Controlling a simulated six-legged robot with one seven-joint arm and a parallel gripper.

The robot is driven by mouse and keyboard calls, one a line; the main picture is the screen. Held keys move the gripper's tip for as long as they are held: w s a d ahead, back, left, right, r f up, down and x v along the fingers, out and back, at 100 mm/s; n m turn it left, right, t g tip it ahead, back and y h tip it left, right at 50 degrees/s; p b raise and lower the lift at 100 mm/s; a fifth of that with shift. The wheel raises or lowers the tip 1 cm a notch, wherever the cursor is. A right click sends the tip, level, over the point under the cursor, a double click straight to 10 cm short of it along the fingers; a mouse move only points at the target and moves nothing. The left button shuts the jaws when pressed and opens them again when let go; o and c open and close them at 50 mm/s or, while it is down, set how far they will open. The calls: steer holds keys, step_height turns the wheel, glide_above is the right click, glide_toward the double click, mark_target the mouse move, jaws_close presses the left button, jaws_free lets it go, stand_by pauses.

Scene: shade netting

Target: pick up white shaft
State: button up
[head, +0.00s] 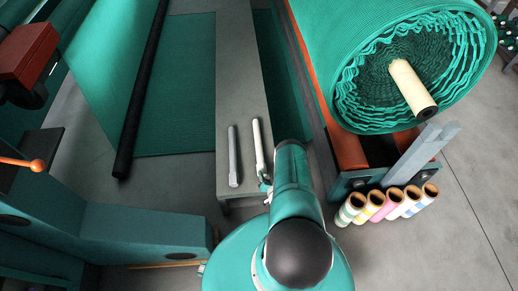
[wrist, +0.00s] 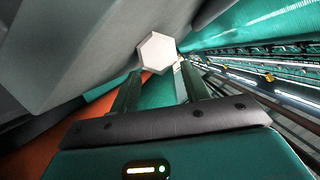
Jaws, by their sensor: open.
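The white shaft (head: 258,143) lies lengthwise on a grey bench, right of a grey shaft (head: 233,155). In the wrist view its pale hexagonal end (wrist: 156,52) faces me, at the tips of my two fingers. My gripper (wrist: 159,68) is open, one finger on each side below that end. I cannot tell whether either finger touches it. In the head view my gripper (head: 265,184) is at the shaft's near end, mostly hidden by my teal arm.
The grey bench (head: 240,80) is bare beyond the shafts. A big green net roll (head: 400,60) on a core stands to the right. Several coloured tubes (head: 387,205) stand below it. A black roller (head: 140,95) runs along the left.

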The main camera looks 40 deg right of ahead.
mark_target(265, 172)
steer(key=x, duration=0.5)
steer(key=shift+r, duration=0.1)
jaws_close()
steer(key=shift+w+r, duration=0.1)
steer(key=shift+r, duration=0.05)
